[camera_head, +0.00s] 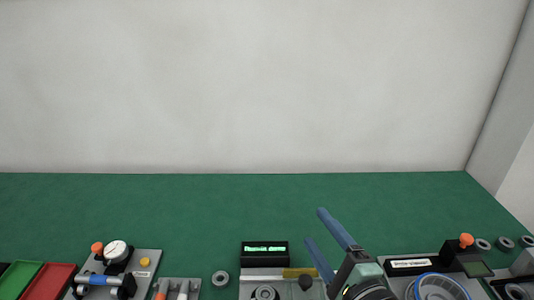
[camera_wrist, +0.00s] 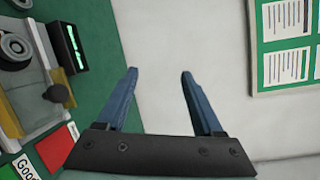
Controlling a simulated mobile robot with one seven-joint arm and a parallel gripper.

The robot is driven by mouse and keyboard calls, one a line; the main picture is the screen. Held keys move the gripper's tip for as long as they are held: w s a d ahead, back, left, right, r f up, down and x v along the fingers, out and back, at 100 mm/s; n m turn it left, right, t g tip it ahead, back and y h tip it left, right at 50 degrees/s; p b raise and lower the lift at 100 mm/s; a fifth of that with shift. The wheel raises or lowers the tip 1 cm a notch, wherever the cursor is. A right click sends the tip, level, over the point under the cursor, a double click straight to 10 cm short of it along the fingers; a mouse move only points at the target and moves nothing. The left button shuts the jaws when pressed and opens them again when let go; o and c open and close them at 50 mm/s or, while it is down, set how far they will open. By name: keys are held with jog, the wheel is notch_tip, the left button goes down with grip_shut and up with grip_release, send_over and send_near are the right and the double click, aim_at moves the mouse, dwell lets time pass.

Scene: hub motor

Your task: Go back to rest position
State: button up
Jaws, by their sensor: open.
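My gripper (camera_head: 328,238) is at the lower right of the head view, with its two blue fingers spread and nothing between them. It is raised above the green bench (camera_head: 190,205) and touches nothing that I can see. In the wrist view my gripper (camera_wrist: 157,75) shows both blue fingers apart, with only green bench and pale wall behind them.
A device with a lit display (camera_head: 264,253) stands left of my gripper. A dial gauge fixture (camera_head: 116,250), green tray (camera_head: 18,278) and red tray (camera_head: 48,280) lie at left. A blue-rimmed container (camera_head: 440,286) and several grey rings (camera_head: 504,243) lie at right. The bench's back strip is clear.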

jog(key=a+r+n+t+h+p, duration=0.15)
jog(key=r+n, duration=0.25)
jog(key=r, duration=0.5)
jog(key=a+r+n+t+p, duration=0.1)
jog(key=a+r+n+t, duration=0.2)
jog(key=r, duration=0.6)
jog(key=a+r+n+t+h+p, duration=0.1)
jog(key=a+r+n, duration=0.1)
jog(key=r+n, duration=0.5)
jog(key=s+a+r+n+t+h, duration=0.1)
jog(key=s+r+n+t, duration=0.1)
jog(key=s+r, duration=0.4)
jog(key=s+a+r+n+t+h+p, duration=0.1)
jog(key=s+r, duration=0.5)
jog(key=r, duration=0.8)
jog(key=a+n+t, duration=0.1)
jog(key=t, duration=0.1)
jog(key=shift+s+t, duration=0.25)
jog(key=shift+t, duration=0.1)
jog(key=shift+a+r+h, duration=0.1)
jog(key=shift+h, duration=0.15)
jog(key=shift+c, duration=1.1)
jog(key=shift+s, duration=0.1)
jog(key=shift+c, duration=0.3)
